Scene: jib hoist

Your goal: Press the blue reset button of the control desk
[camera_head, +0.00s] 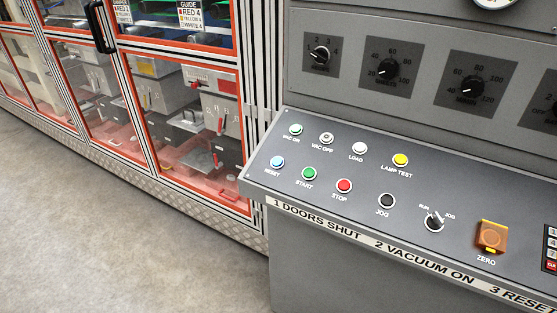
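The blue reset button (277,162) sits at the left end of the lower button row on the sloped top of the grey control desk (330,240). The label RESET is printed just below it. The button looks unobstructed. To its right are the green start button (309,173) and the red stop button (344,186). Above it is the green VAC ON button (296,130). Neither of my grippers shows in the head view.
A yellow lamp test button (400,160), a run/jog switch (434,223) and an orange zero cover (491,237) are further right. Rotary knobs (390,69) are on the upright panel. A striped-frame glazed cabinet (195,120) stands left. Open floor (110,230) lies at lower left.

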